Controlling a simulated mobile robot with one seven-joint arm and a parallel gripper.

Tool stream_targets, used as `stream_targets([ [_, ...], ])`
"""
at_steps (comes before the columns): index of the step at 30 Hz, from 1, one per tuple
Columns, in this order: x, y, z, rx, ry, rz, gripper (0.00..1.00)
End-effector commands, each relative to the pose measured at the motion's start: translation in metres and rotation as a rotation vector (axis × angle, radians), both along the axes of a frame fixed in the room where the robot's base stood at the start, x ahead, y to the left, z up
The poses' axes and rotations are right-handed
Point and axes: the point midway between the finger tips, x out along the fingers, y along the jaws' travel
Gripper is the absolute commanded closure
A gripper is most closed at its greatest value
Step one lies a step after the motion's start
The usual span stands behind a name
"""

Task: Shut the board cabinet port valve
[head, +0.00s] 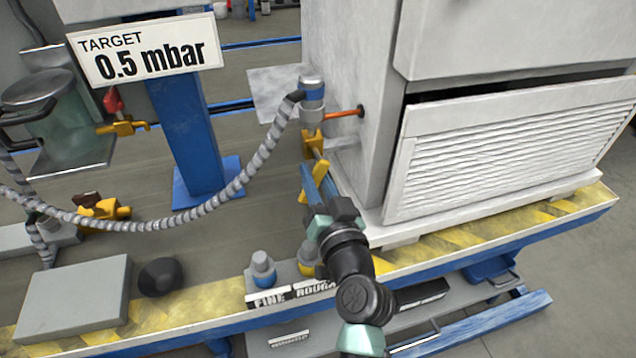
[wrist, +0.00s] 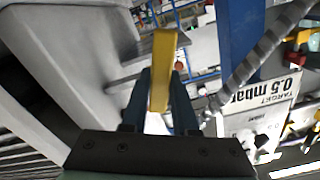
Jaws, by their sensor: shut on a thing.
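The board cabinet (head: 350,100) is a large pale grey box at the upper right of the head view. Its port valve (head: 312,145) is a yellow body on the cabinet's left side, below a blue-and-grey fitting with a ribbed hose. The valve's yellow lever (head: 318,170) slants down from it. My gripper (head: 312,184) is shut on this lever. In the wrist view the yellow lever (wrist: 163,60) stands between the two blue fingers of my gripper (wrist: 158,92). The valve body's details are partly hidden by my gripper in the head view.
The ribbed hose (head: 235,185) runs left from the fitting. A red-tipped rod (head: 345,113) sticks out of the cabinet side. A blue post (head: 185,130) carries a "TARGET 0.5 mbar" sign (head: 145,48). FINE and ROUGH labelled knobs (head: 263,268) stand on the yellow bench edge, near my arm.

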Motion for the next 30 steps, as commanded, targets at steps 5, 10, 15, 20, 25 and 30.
stream_targets([
  [5,-0.002,0.005,0.003,0.162,0.057,0.003,1.0],
  [10,-0.003,0.007,0.006,0.316,0.108,0.001,1.0],
  [15,-0.004,0.011,0.009,0.469,0.158,0.003,1.0],
  [20,-0.005,0.012,0.012,0.616,0.206,0.001,1.0],
  [25,-0.005,0.014,0.016,0.764,0.253,0.001,1.0],
  [30,-0.005,0.015,0.019,0.895,0.294,0.0,1.0],
])
